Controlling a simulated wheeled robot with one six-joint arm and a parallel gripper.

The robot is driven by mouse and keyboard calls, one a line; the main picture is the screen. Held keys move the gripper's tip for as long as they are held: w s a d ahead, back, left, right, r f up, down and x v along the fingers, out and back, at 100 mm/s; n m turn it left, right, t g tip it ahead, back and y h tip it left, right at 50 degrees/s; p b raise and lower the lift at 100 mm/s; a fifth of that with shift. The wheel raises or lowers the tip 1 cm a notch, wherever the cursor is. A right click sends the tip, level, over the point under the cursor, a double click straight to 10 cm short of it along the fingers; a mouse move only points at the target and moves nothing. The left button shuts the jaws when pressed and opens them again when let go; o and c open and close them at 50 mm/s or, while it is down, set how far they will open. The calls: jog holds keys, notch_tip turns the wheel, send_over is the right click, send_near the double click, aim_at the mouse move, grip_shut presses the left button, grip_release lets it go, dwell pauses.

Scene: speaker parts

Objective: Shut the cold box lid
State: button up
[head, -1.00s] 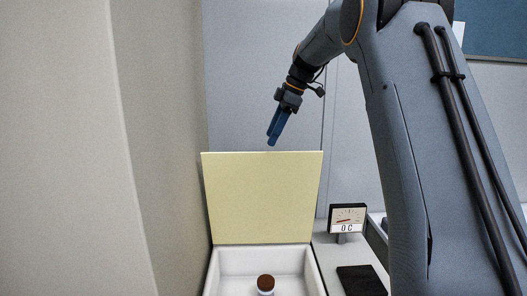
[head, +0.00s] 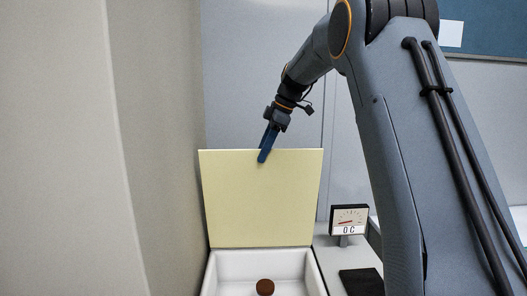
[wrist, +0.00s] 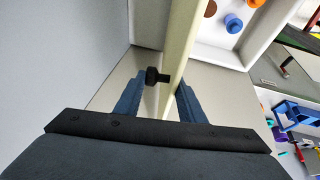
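The cold box (head: 232,264) is white and open at the bottom of the head view. Its pale yellow lid (head: 262,205) stands upright at the back. In the wrist view the lid (wrist: 184,40) appears nearly edge-on. My gripper (head: 263,158) is at the lid's top edge, with a blue finger overlapping the lid's front face. In the wrist view my gripper (wrist: 160,82) is open, with the lid's edge between its fingers, nearer the right one. I cannot tell whether a finger touches it. A brown-capped vial (head: 265,287) is inside the box.
A wall (head: 160,150) runs close on the left. A small black knob (wrist: 153,76) shows between my fingers. A blue rack (wrist: 295,113) is at lower right.

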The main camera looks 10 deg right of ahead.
grip_shut()
jog(key=shift+s+b, duration=0.3)
jog(key=shift+b, duration=0.1)
